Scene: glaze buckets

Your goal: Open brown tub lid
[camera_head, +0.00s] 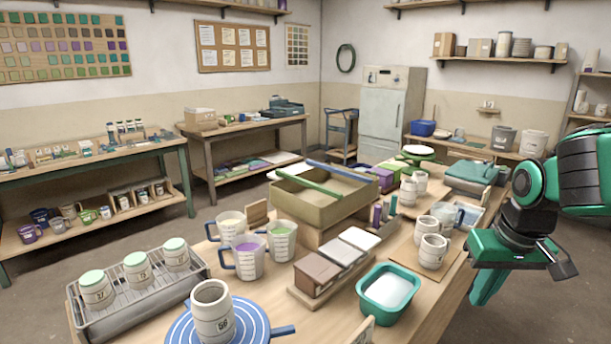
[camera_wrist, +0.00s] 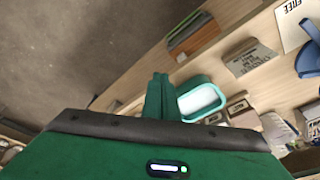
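The brown tub (camera_head: 317,272) is a small box with a flat brown lid, which lies closed on top. It is the nearest of a row of three tubs on a wooden stand (camera_head: 306,297) on the table. In the wrist view I cannot tell surely which of the small boxes it is. My gripper (camera_head: 488,287) hangs beyond the table's right edge, well to the right of the brown tub and apart from it. In the wrist view its green fingers (camera_wrist: 157,94) look close together, with nothing seen between them.
A grey tub (camera_head: 338,250) and a white tub (camera_head: 360,238) stand behind the brown one. A teal basin (camera_head: 390,289) is just right of them, between the tubs and my gripper. Measuring jugs (camera_head: 245,258) stand left. White cups (camera_head: 433,251) stand near the table's right edge.

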